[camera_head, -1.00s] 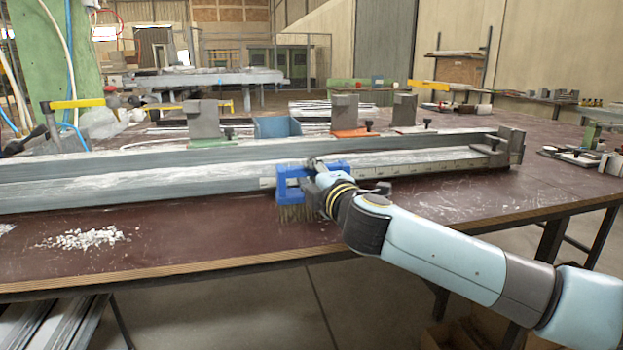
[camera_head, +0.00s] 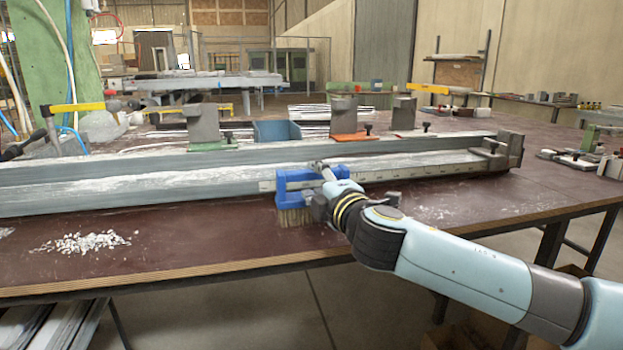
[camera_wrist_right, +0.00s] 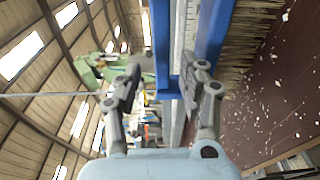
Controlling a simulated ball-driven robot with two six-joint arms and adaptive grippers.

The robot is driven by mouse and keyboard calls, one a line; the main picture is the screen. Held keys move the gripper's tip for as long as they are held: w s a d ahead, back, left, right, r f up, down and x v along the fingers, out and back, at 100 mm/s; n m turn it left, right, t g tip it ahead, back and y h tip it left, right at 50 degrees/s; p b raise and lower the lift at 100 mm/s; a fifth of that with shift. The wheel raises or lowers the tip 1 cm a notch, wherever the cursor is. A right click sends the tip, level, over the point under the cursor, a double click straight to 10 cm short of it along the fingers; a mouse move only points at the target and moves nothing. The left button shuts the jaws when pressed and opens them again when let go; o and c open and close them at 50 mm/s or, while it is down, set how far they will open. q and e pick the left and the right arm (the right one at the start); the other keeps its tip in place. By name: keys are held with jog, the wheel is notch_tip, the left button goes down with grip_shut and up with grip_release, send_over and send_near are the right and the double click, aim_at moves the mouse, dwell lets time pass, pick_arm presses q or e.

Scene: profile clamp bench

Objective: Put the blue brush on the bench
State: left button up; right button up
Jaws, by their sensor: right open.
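The blue brush (camera_head: 296,176) stands on the brown bench (camera_head: 190,244) at its front, bristles down, against the long grey profile. Its blue frame and tan bristles show left of my right gripper (camera_head: 315,187). In the right wrist view, my right gripper (camera_wrist_right: 163,82) is open. A thin blue bar of the brush (camera_wrist_right: 160,45) shows between its fingers, with the wider blue block and bristles to the right. The fingers do not close on the bar; whether one touches the brush I cannot tell. My left gripper is not in view.
The grey profile (camera_head: 130,190) runs along the bench behind the brush. White chips (camera_head: 85,242) lie at the front left. Clamp blocks (camera_head: 343,112) and a blue bin (camera_head: 277,130) stand behind the profile. The front strip of bench between chips and brush is clear.

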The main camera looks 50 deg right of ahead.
jog(key=v, duration=0.9)
jog(key=shift+s+f, duration=0.1)
jog(key=shift+s, duration=0.1)
